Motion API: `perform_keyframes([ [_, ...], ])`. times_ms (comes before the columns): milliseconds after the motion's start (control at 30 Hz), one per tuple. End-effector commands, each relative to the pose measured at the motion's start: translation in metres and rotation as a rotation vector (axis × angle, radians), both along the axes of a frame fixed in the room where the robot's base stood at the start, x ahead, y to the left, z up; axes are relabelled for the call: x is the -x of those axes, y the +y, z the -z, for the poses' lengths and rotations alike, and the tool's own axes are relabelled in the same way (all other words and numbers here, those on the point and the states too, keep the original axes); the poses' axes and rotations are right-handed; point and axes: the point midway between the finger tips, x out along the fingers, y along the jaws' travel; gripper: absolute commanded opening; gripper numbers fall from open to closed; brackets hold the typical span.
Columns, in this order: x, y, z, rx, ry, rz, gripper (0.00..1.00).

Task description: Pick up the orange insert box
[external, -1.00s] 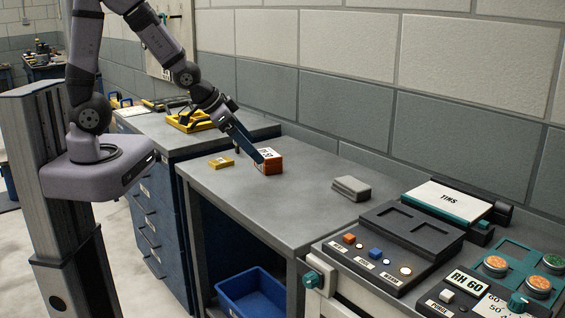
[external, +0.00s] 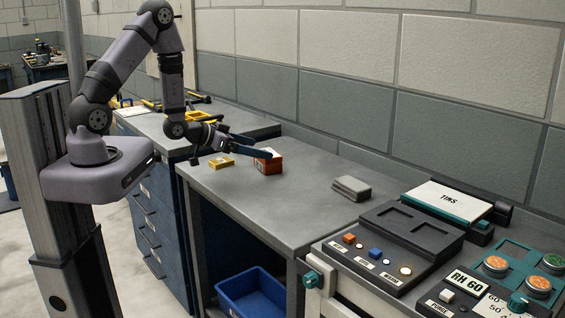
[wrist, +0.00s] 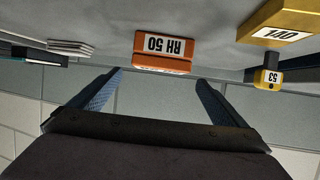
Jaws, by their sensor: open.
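The orange insert box (external: 268,167) stands on the grey bench top, with a white label on it. In the wrist view, which looks upside down, the box (wrist: 165,64) reads "RH 50" and lies just ahead of the fingertips, roughly centred between them. My gripper (external: 266,153) reaches in from the left, nearly level, its fingertips at the height of the box's top. In the wrist view my gripper (wrist: 159,76) has its two blue fingers wide apart with nothing between them. Whether a finger touches the box I cannot tell.
A small yellow box (external: 222,163) lies left of the orange one, under my wrist. A grey block (external: 351,188) lies to the right, with bare bench between. A control panel (external: 385,262) stands at the front right. A block wall runs behind the bench.

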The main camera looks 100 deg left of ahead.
Motion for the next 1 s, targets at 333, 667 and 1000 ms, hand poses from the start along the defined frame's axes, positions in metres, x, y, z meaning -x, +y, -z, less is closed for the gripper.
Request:
perform_keyframes([
  [333,-0.001,0.0,0.021,-0.001,0.0,0.0,0.96],
  [667,-0.017,0.01,0.028,0.0,0.001,0.003,0.96],
  [1000,-0.038,0.023,0.039,-0.001,0.001,0.002,0.96],
])
